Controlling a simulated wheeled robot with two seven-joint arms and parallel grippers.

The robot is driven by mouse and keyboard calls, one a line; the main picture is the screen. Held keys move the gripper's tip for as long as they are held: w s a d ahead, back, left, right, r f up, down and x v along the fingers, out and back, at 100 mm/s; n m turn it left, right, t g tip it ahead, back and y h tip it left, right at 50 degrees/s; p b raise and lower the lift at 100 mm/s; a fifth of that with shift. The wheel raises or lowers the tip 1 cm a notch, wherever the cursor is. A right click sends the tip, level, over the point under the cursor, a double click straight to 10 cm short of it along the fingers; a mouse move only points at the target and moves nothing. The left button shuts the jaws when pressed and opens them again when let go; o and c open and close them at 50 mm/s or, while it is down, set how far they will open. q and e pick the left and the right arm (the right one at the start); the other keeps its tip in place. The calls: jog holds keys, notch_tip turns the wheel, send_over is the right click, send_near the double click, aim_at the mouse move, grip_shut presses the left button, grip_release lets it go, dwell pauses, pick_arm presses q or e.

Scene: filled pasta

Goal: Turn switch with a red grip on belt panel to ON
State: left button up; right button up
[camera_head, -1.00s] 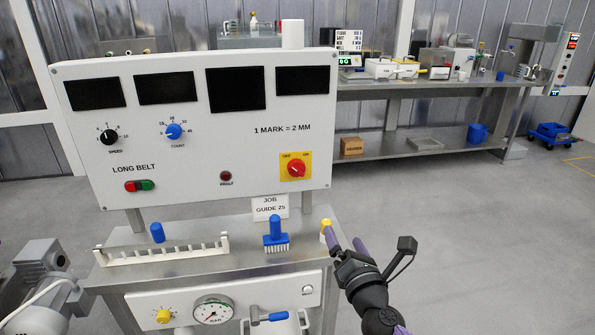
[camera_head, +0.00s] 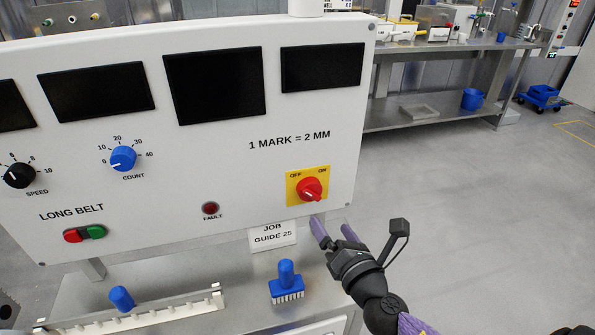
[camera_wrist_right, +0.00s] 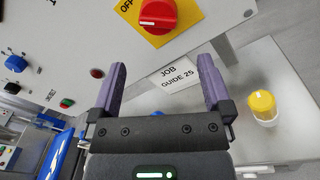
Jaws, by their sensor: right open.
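The switch's red grip (camera_head: 311,189) sits on a yellow plate (camera_head: 293,188) at the lower right of the white belt panel (camera_head: 228,150). OFF is printed at the plate's upper left, ON at its upper right. I cannot tell its setting surely. My right gripper (camera_head: 333,229) is open and empty, just below and right of the plate, apart from the grip. In the right wrist view the red grip (camera_wrist_right: 157,15) is at the top, beyond the gap between the purple fingers (camera_wrist_right: 162,68). My left gripper is not in view.
Below the panel are a "JOB GUIDE 25" card (camera_head: 273,236), a blue-handled brush (camera_head: 287,282) and a white toothed rail (camera_head: 130,316). A yellow-capped jar (camera_wrist_right: 262,106) stands right of my gripper in the wrist view.

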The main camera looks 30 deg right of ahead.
aim_at(313, 197)
jog(key=w, duration=0.3)
jog(key=w+d, duration=0.1)
jog(key=w, duration=0.4)
jog(key=shift+w+d, duration=0.2)
jog(key=shift+w, duration=0.15)
jog(key=shift+w+d, duration=0.1)
jog(key=shift+w, duration=0.55)
jog(key=c, duration=1.1)
